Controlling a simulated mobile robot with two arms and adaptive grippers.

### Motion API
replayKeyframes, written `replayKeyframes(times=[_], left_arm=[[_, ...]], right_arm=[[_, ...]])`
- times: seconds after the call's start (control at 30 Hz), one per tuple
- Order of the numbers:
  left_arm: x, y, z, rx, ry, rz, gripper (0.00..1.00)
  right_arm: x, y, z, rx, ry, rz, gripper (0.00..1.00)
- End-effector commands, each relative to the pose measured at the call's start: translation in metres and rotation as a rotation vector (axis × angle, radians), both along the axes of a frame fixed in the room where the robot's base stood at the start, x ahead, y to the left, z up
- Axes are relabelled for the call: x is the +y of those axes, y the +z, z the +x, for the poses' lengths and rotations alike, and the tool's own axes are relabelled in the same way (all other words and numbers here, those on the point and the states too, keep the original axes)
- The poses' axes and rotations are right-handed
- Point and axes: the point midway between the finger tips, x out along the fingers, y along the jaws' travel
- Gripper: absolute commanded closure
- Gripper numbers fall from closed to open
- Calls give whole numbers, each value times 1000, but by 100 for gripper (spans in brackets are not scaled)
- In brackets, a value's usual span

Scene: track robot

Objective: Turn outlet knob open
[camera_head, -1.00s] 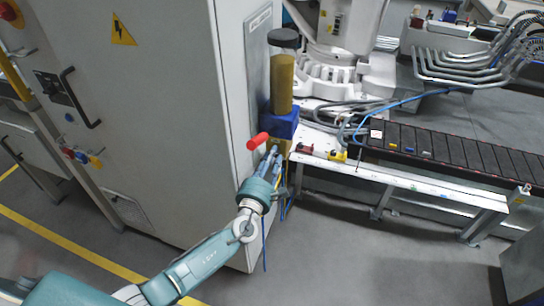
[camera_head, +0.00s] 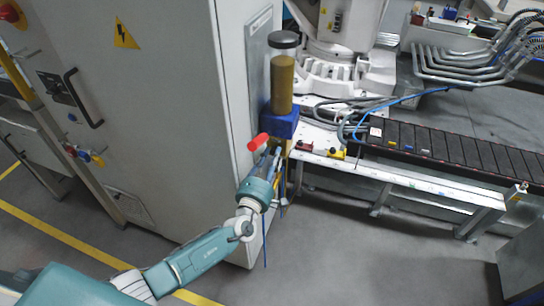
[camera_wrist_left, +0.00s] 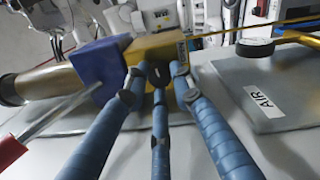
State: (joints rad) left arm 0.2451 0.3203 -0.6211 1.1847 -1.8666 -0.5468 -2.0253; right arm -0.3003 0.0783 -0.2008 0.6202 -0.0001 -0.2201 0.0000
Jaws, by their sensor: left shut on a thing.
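An air unit is mounted on the side of the grey cabinet: an upright brass-coloured cylinder (camera_head: 281,85), a blue block (camera_head: 280,122) below it and a red-tipped lever (camera_head: 258,142) pointing left. In the left wrist view the blue block (camera_wrist_left: 97,66) adjoins a yellow block (camera_wrist_left: 150,46), and the red grip (camera_wrist_left: 10,150) is at the left edge. My left gripper (camera_head: 273,155) is just below the blue block, beside the red lever. In the left wrist view its blue fingers (camera_wrist_left: 160,78) close at the yellow block's near face. The outlet knob is hidden between the fingertips.
The grey cabinet (camera_head: 150,110) stands close on the left of my arm. A white bench (camera_head: 400,180) with a dark conveyor (camera_head: 440,145) is on the right. Open floor lies in front.

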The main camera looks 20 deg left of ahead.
Motion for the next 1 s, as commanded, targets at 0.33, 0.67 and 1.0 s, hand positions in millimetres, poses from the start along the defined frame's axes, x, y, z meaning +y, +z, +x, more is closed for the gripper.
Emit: replayKeyframes(times=[0.33,0.67,1.0], left_arm=[[-1,0,0,0,-3,10,100],[-1,0,0,0,-2,9,57],[0,-3,-17,3,-2,8,57]], right_arm=[[-3,0,0,0,0,-4,60],[-3,0,0,0,0,-4,60],[-3,0,1,-1,0,-3,60]])
